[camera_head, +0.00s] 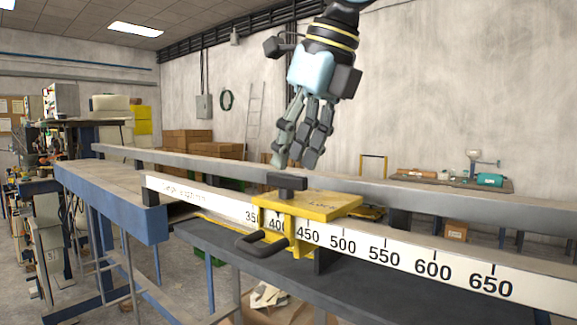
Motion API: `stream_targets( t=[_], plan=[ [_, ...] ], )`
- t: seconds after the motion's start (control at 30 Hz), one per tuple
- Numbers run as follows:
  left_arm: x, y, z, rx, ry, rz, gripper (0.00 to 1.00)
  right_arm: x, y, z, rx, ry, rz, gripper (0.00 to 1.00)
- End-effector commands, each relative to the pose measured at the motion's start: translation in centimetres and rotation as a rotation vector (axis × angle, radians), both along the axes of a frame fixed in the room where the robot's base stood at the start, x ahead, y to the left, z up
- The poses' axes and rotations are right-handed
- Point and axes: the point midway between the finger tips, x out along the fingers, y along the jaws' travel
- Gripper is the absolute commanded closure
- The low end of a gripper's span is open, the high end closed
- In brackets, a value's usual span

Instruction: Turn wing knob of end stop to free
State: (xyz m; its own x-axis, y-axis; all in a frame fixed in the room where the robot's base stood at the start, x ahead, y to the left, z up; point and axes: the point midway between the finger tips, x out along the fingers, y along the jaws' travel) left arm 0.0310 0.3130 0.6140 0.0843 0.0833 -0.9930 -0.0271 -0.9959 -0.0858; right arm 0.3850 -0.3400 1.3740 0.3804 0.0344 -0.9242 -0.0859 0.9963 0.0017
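The yellow end stop (335,203) sits on the white ruler rail around the 400 to 450 marks. Its wing knob (287,182) is a black T shape standing upright on top, its bar lying roughly left to right. A black looped handle (263,243) sticks out at the front of the stop. My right gripper (295,164) hangs from above with its fingers pointing down, just over the knob. A small gap shows between the fingertips and they hold nothing. The tips look apart from the knob, though depth is hard to judge. My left gripper is not in view.
The numbered ruler (462,271) runs from left to lower right. A long grey beam (420,197) runs behind it. A blue-framed bench (110,200) stands at left. Cardboard boxes (187,142) and a back table with tools (450,180) are farther off. The air around the gripper is clear.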

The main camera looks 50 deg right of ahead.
Motion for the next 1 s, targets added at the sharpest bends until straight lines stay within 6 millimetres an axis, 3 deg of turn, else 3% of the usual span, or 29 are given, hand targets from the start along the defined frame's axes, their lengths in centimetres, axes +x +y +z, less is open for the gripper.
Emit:
stream_targets(
  t=[0.2,0.53,0.8,1.0],
  plan=[
    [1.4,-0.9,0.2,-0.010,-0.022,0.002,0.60,0.9,0.1,-2.4,0.000,0.002,0.000,0.63],
    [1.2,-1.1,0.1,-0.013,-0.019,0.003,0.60,1.1,0.1,-2.8,0.001,0.000,0.000,0.63],
    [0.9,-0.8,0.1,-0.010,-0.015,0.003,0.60,1.1,0.1,-2.8,0.001,0.000,0.000,0.97],
    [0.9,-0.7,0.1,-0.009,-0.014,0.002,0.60,1.1,0.1,-2.8,0.001,-0.001,0.000,1.00]
  ],
)
